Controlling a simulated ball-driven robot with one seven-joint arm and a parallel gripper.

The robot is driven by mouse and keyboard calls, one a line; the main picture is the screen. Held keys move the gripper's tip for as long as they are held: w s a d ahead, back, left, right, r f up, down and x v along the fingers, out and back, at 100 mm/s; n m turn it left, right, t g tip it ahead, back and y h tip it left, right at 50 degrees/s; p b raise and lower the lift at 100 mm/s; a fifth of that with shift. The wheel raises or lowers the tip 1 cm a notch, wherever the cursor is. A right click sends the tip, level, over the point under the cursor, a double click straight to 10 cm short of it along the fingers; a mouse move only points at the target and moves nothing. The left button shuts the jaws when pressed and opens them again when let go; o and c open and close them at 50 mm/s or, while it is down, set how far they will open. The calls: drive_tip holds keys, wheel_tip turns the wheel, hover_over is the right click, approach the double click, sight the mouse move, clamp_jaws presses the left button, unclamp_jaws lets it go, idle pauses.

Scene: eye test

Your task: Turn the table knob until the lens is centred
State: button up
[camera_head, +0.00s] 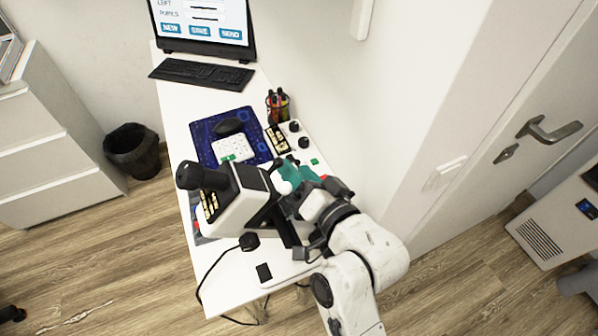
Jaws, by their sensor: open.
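A white eye-test instrument (243,204) with a black eyepiece (188,176) stands on the white table (225,287). Two black knobs, a far one (294,126) and a nearer one (304,143), sit on a white panel at the table's right side. Another round black knob (249,241) is at the instrument's near side. I cannot tell which is the table knob, and the lens is not clearly visible. My gripper (285,180) is open beside the instrument's right side, close to a teal piece (297,174). Its fingertips are partly hidden, and contact cannot be made out.
A mouse mat (204,131) holds a black mouse (229,126) and a white button pad (236,149). A pen holder (278,106), keyboard (203,74) and monitor (205,22) stand farther back. A black cable (208,273) hangs off the table's left edge. The wall is close on the right.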

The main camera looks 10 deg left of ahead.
drive_tip(key=shift+s, duration=0.1)
drive_tip(key=b+v, duration=0.2)
drive_tip(key=v, duration=0.8)
drive_tip(key=shift+s+d, duration=0.2)
drive_tip(key=shift+d, duration=0.05)
drive_tip(key=s+d+f+g+h, duration=0.2)
drive_tip(key=s+d+f+h, duration=0.1)
drive_tip(key=d+f, duration=0.4)
drive_tip(key=s+d+f+g+h, duration=0.2)
drive_tip(key=d+f+g+h, duration=0.1)
drive_tip(key=d+f, duration=0.4)
drive_tip(key=s+d+f+g+h, duration=0.2)
drive_tip(key=s+d+f+g, duration=0.1)
drive_tip(key=s+d, duration=0.3)
drive_tip(key=s+d+f+g+h, duration=0.3)
drive_tip(key=s+d+f, duration=0.2)
drive_tip(key=s, duration=0.3)
drive_tip(key=shift+s+d, duration=0.35)
drive_tip(key=shift+d, duration=0.4)
drive_tip(key=shift+f, duration=0.15)
idle(0.6)
